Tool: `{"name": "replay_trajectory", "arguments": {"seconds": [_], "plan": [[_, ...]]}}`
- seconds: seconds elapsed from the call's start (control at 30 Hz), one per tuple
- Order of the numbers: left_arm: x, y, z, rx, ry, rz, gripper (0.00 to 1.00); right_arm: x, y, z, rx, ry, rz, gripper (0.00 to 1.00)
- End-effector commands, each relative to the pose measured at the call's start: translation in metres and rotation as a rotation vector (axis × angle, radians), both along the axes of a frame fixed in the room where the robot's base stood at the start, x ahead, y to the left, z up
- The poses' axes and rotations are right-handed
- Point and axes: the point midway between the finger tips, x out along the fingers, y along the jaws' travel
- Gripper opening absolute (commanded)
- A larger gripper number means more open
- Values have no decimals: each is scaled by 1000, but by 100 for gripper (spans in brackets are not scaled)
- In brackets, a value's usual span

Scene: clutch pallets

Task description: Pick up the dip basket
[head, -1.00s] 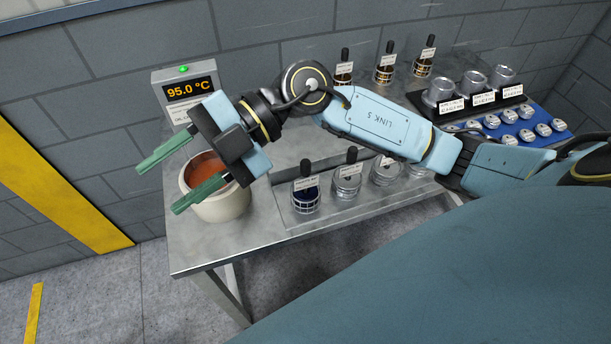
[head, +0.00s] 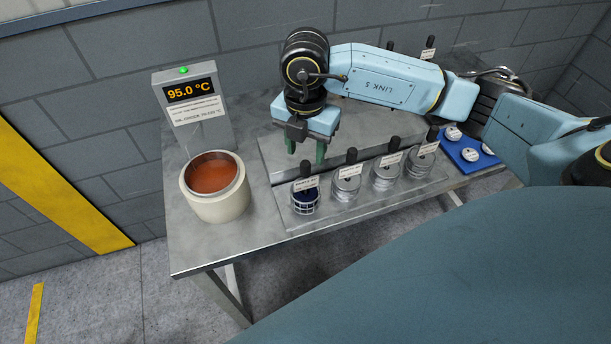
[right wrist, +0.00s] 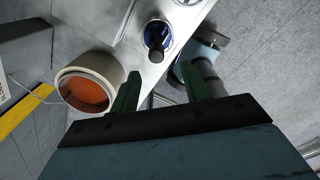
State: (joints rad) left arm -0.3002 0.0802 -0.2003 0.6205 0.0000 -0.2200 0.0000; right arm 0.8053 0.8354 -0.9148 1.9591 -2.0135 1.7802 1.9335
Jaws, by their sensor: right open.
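The dip basket (head: 305,204) is a small round wire cage with dark blue contents, an upright black handle and a white label. It stands at the left end of the front row on the metal bench. It also shows in the right wrist view (right wrist: 156,33), beyond the fingers at upper middle. My right gripper (head: 306,152) points down with two green fingers apart, above the basket and not visibly touching it. Nothing is between the fingers in the right wrist view (right wrist: 159,78). My left gripper is not in view.
A cream pot (head: 219,204) of orange-brown liquid stands left of the basket, before a 95.0 °C display (head: 193,101). Lidded metal canisters (head: 345,187) with black handles stand close on the basket's right. A blue tray (head: 463,158) lies farther right. The bench's front left is bare.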

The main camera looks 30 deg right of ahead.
Motion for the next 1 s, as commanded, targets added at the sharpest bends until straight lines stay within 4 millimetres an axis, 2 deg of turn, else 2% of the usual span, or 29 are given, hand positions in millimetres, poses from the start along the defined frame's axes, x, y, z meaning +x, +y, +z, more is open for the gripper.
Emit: {"name": "replay_trajectory", "arguments": {"seconds": [0.27, 0.53, 0.83, 1.0], "plan": [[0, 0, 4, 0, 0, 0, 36, 1, -1, -23, 2, 3, 1, 47], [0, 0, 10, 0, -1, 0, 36, 7, -4, -60, 2, 2, 1, 47], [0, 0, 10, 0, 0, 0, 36, 7, -4, -67, 2, 0, 3, 47], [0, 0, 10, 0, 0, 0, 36, 7, -4, -66, 2, 0, 2, 26]]}}
